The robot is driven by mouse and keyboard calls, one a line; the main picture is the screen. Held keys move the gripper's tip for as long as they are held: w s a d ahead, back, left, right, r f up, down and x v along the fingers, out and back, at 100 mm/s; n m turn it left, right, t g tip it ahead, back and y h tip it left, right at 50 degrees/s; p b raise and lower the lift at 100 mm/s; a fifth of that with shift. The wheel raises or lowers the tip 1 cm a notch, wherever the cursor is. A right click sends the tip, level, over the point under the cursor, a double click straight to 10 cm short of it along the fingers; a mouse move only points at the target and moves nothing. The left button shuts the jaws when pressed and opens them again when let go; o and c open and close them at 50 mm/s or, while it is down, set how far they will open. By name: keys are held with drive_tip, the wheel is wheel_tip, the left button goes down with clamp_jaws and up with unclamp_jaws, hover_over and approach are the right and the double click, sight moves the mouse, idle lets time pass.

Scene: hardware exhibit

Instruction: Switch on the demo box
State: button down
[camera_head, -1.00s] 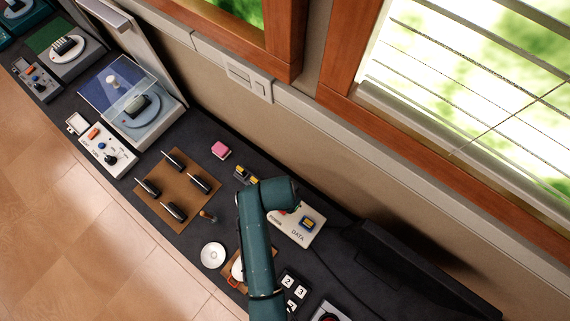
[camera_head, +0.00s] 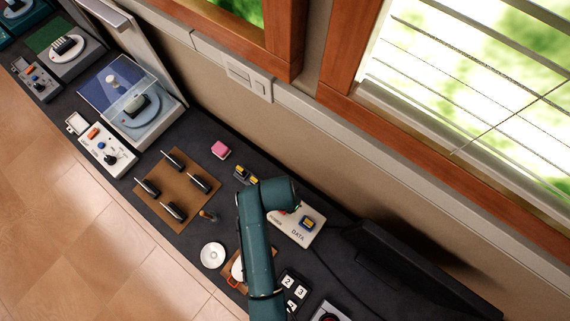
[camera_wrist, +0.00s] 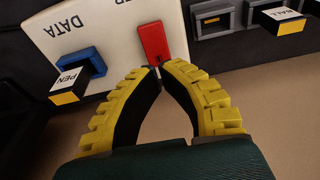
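The demo box looks to be the white box marked DATA (camera_head: 292,238), on the dark counter beside the wall. It also shows upside down in the wrist view (camera_wrist: 108,32). A red switch (camera_wrist: 153,42) sits on its face beside a partly hidden label ending in "ER". A stick marked PEN (camera_wrist: 70,84) is in the blue port (camera_wrist: 88,62). My gripper (camera_wrist: 163,70) has yellow ridged fingers with the tips together, just below the red switch. I cannot tell if they touch it. In the head view my arm hides the gripper and part of the box.
Grey port modules (camera_wrist: 215,18), one with a stick marked BALL (camera_wrist: 287,22), are beside the box. A pink block (camera_head: 220,150), a brown board with black handles (camera_head: 188,180), a white disc (camera_head: 212,255) and number keys (camera_head: 292,286) are nearby. A black panel (camera_head: 420,265) stands to the right.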

drive_tip(key=shift+f+b, duration=0.9)
drive_tip(key=shift+f, duration=0.65)
idle(0.5)
drive_tip(key=shift+r, duration=0.1)
wheel_tip(320, 180, up, 7)
drive_tip(key=p, duration=0.7)
drive_tip(key=shift+p, duration=0.35)
